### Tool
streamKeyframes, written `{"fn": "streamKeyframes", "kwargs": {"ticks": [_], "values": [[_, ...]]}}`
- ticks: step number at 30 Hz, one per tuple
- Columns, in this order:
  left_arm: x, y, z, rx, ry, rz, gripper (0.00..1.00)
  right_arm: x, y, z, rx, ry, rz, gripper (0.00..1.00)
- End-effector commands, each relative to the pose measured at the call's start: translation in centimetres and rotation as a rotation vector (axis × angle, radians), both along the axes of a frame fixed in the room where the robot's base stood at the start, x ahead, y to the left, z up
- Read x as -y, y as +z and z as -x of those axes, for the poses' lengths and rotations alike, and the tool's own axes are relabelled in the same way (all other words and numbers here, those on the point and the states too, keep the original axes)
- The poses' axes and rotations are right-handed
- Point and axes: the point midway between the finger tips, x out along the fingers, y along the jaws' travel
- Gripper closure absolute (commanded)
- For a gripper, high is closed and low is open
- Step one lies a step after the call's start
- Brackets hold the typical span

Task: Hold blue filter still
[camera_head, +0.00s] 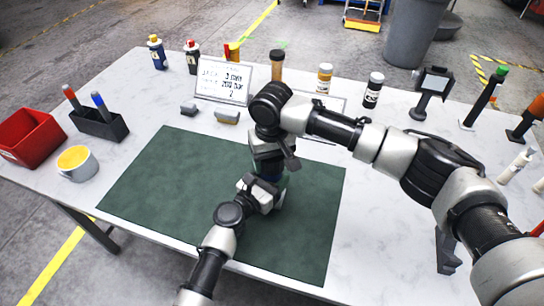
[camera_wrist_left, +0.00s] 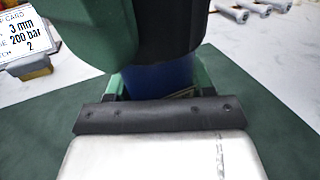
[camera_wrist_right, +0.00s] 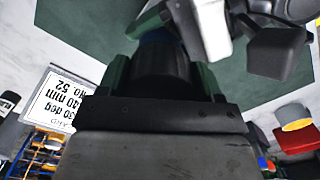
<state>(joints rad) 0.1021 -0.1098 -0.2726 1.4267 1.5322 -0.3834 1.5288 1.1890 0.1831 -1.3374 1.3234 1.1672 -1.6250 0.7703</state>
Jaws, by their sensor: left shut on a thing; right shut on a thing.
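The blue filter (camera_wrist_left: 158,82) stands over the green mat, mostly hidden by my grippers; its blue body shows in the left wrist view, with a black part (camera_wrist_left: 165,35) directly above it. My left gripper (camera_head: 273,186) is shut on the blue body, its green fingers on either side. My right gripper (camera_head: 268,162) is above it, shut on the black upper part, which also shows in the right wrist view (camera_wrist_right: 160,68). The filter looks about upright. I cannot tell whether its bottom touches the mat.
The green mat (camera_head: 165,185) is otherwise clear. A red bin (camera_head: 30,138), yellow-filled cup (camera_head: 77,163) and dark pen holder (camera_head: 100,124) stand left. A sign (camera_head: 223,80), two small blocks and several bottles line the back. A stand (camera_head: 432,92) and tools are at right.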

Motion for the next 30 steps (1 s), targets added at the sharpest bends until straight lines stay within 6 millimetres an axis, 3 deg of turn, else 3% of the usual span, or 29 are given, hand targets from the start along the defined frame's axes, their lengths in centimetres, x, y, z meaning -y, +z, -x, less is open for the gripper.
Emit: {"fn": "streamKeyframes", "kwargs": {"ticks": [4, 8, 20, 30], "values": [[-0.04, -0.10, 0.02, -0.002, 0.001, 0.000, 1.00, -0.09, 0.01, 0.04, -0.002, -0.066, -0.002, 0.57], [-0.03, -0.11, 0.03, -0.002, 0.000, -0.001, 1.00, -0.22, -0.03, 0.09, -0.003, -0.297, -0.003, 0.57], [-0.02, -0.11, 0.03, -0.002, 0.000, -0.001, 1.00, -0.52, -0.05, -0.03, -0.009, -1.296, -0.004, 0.57], [-0.02, -0.12, 0.05, -0.002, 0.000, -0.003, 1.00, -0.59, -0.05, -0.26, -0.012, -2.236, 0.001, 0.57]]}}
